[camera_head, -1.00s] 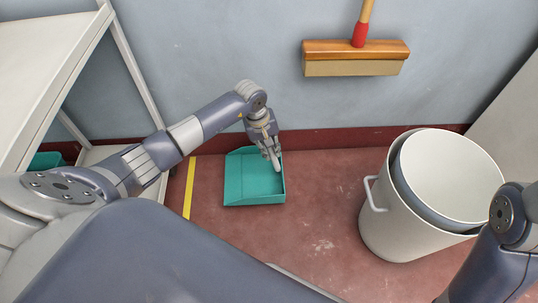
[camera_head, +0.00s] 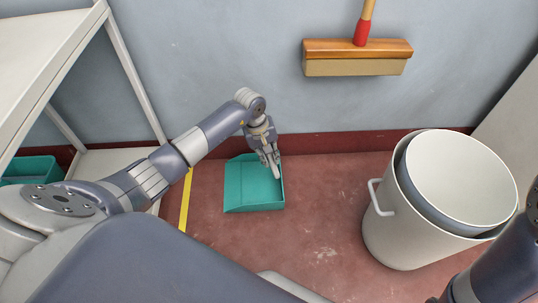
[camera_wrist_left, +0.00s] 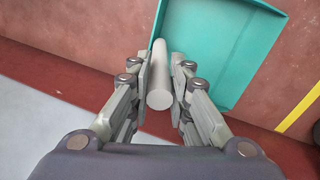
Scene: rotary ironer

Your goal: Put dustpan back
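The teal dustpan (camera_head: 248,188) lies on the red floor by the wall, its tray facing up. I cannot tell whether it is slightly raised. My left gripper (camera_head: 272,164) reaches down at the dustpan's right side. In the left wrist view, the fingers of the gripper (camera_wrist_left: 163,85) press on both sides of the dustpan's pale round handle (camera_wrist_left: 159,92), with the teal tray (camera_wrist_left: 225,50) beyond it. My right gripper is out of view; only part of my right arm shows at the lower right.
A pale bin (camera_head: 400,230) with a side handle stands at the right. A wood-backed broom (camera_head: 357,57) is against the wall above. A white shelf unit (camera_head: 128,75) with a teal container (camera_head: 32,168) is at the left. A yellow line (camera_head: 186,205) marks the floor.

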